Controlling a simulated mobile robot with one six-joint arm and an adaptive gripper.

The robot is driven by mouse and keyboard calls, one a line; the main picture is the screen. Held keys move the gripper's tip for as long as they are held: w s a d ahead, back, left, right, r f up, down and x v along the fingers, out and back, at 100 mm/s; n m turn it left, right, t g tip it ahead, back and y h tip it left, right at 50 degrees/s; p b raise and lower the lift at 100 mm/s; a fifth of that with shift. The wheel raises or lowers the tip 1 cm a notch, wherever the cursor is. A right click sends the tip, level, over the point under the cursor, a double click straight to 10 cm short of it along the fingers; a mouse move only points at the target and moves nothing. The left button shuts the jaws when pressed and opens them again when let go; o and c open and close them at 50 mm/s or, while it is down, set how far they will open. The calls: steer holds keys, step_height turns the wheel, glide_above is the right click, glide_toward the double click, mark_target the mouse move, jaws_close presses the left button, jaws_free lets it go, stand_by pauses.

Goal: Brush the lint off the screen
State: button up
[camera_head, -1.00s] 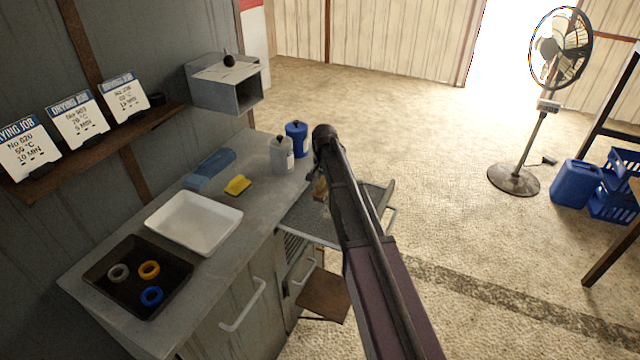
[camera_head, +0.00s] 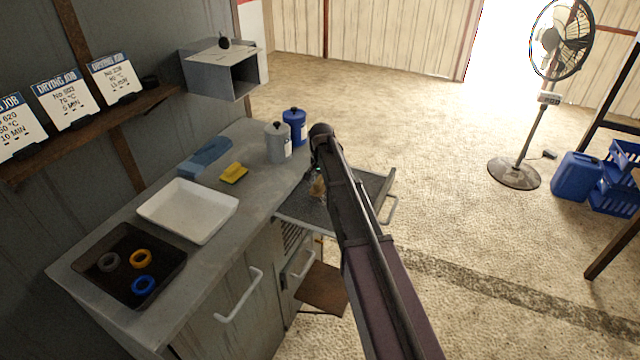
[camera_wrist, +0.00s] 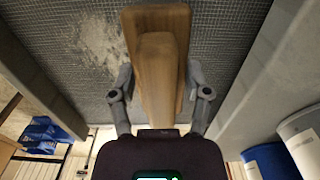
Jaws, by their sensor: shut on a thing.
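The screen (camera_head: 298,208) is a dark mesh in a pulled-out metal tray at the right of the counter. It fills much of the wrist view (camera_wrist: 225,65). A pale patch of lint (camera_wrist: 102,45) lies on the mesh, left of the brush in the wrist view. My gripper (camera_wrist: 160,88) is shut on a wooden brush (camera_wrist: 158,60), with one finger on each side of its handle. The brush (camera_head: 318,187) is over the screen in the head view, partly hidden by my arm. Its bristles are hidden in the wrist view, so contact with the mesh cannot be told.
A grey canister (camera_head: 278,143) and a blue canister (camera_head: 295,127) stand behind the tray. A yellow sponge (camera_head: 233,173), blue cloth (camera_head: 205,156), white tray (camera_head: 150,206) and dark tray with rings (camera_head: 85,262) lie on the counter.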

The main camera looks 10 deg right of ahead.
steer(key=shift+f+b, duration=0.3)
steer(key=shift+f, duration=0.2)
steer(key=shift+f+b, duration=1.05)
stand_by(0.9)
steer(key=shift+s+d, duration=0.1)
steer(key=shift+d, duration=0.05)
steer(key=shift+s+d+r, duration=0.1)
steer(key=shift+s+d, duration=0.45)
steer(key=shift+d, duration=0.2)
steer(key=shift+s+d+r, duration=0.1)
steer(key=shift+s+d, duration=0.45)
steer(key=shift+d, duration=0.15)
steer(key=shift+s+d+f, duration=0.1)
steer(key=shift+d, duration=0.05)
steer(key=shift+s+d+f, duration=0.1)
steer(key=shift+s+d, duration=0.4)
steer(key=shift+d, duration=0.2)
steer(key=shift+s+d, duration=0.5)
steer(key=shift+d, duration=0.15)
steer(key=shift+s+d, duration=0.1)
steer(key=shift+d, duration=0.05)
